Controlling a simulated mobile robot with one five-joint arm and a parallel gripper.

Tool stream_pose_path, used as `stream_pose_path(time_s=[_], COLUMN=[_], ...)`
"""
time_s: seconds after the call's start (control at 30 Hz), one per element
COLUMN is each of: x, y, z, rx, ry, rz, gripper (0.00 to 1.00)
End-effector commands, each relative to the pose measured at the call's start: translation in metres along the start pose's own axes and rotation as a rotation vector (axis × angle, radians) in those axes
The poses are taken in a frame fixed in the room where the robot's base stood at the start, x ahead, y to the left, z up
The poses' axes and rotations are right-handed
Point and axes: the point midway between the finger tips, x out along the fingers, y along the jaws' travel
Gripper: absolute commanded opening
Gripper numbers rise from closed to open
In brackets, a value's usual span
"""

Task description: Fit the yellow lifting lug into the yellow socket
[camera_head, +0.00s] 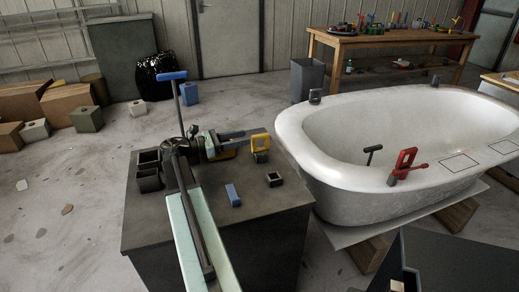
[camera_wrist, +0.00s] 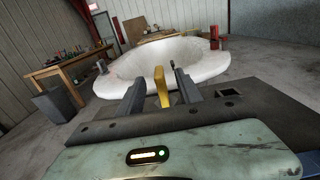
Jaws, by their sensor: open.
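The yellow lug (camera_head: 260,142), a loop with a square opening, stands upright on the dark bench near its far right edge. My gripper (camera_head: 245,140) reaches it from the left. In the wrist view the lug (camera_wrist: 162,87) is seen edge-on between the two open jaws (camera_wrist: 160,95), with a gap on each side. A small dark square holder (camera_head: 274,179) with an open top sits empty on the bench in front of the lug. No clearly yellow socket can be made out in either view.
A white tub-shaped hull (camera_head: 330,185) stands right of the bench (camera_head: 265,225), carrying a red lug (camera_head: 402,165) and a black T-handle (camera_head: 372,153). A blue bar (camera_head: 233,194) and dark open boxes (camera_head: 148,182) are on the bench. A wooden table (camera_head: 390,42) stands behind.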

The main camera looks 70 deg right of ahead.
Motion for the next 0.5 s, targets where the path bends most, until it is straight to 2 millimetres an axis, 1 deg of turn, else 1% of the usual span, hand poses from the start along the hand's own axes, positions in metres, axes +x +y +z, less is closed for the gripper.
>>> stream_pose_path(time_s=[0.03, 0.1, 0.2, 0.37, 0.47, 0.5], x=[0.01, 0.02, 0.027, 0.03, 0.04, 0.046], y=[-0.001, 0.0, 0.001, 0.001, 0.002, 0.003], z=[0.0, 0.0, -0.001, -0.001, -0.004, -0.005], rx=[0.0, 0.0, 0.0, 0.001, 0.001, 0.001], ry=[0.0, 0.001, 0.001, 0.001, 0.001, 0.001], rz=[-0.001, -0.001, 0.002, 0.003, 0.0, 0.001], gripper=[0.42, 0.42, 0.42, 0.42, 0.42, 0.42])
